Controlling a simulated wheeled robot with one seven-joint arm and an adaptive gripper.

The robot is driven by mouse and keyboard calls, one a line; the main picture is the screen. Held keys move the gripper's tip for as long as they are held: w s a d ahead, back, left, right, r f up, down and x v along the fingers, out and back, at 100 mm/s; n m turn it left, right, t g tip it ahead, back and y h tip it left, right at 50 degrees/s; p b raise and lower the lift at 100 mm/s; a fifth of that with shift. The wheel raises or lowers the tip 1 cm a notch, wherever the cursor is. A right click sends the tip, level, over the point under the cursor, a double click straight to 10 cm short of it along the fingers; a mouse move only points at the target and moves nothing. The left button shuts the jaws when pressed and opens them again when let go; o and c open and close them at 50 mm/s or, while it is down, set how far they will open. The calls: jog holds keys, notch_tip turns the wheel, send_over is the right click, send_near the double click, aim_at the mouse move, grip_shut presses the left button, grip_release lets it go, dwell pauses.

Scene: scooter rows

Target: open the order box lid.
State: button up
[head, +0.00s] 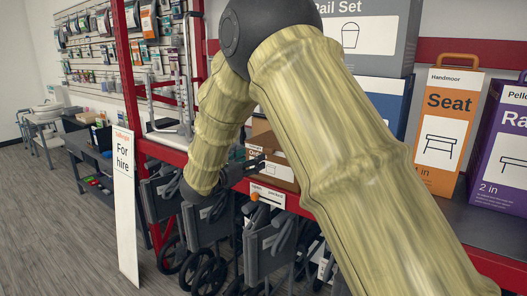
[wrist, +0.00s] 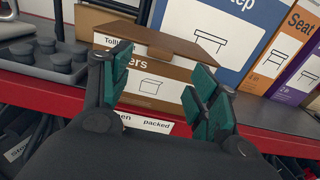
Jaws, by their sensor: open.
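The order box (wrist: 150,72) is a brown cardboard box with a white label and a box drawing, standing at the shelf's front edge. Its brown lid (wrist: 155,38) lies across the top in the wrist view; I cannot tell whether it is slightly raised. In the head view the box (head: 284,172) is partly hidden by my arm and gripper. My gripper (wrist: 160,90) is open, with teal pads apart and nothing between them. It faces the box front. In the head view my gripper (head: 250,172) is just left of the box.
A sign reading "packed" (wrist: 155,125) is on the red shelf edge below the box; in the head view it carries an orange knob (head: 254,197). A grey tray with cups (wrist: 50,65) stands left. Tall Seat (head: 447,130) and purple cartons stand right. Folded wheeled frames (head: 270,250) are underneath.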

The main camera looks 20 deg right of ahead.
aim_at(267, 151)
jog(key=p+x, duration=0.2)
jog(key=x, duration=0.6)
jog(key=shift+w+d+p, duration=0.15)
jog(key=shift+d+p, duration=0.1)
jog(key=shift+p, duration=0.05)
grip_shut()
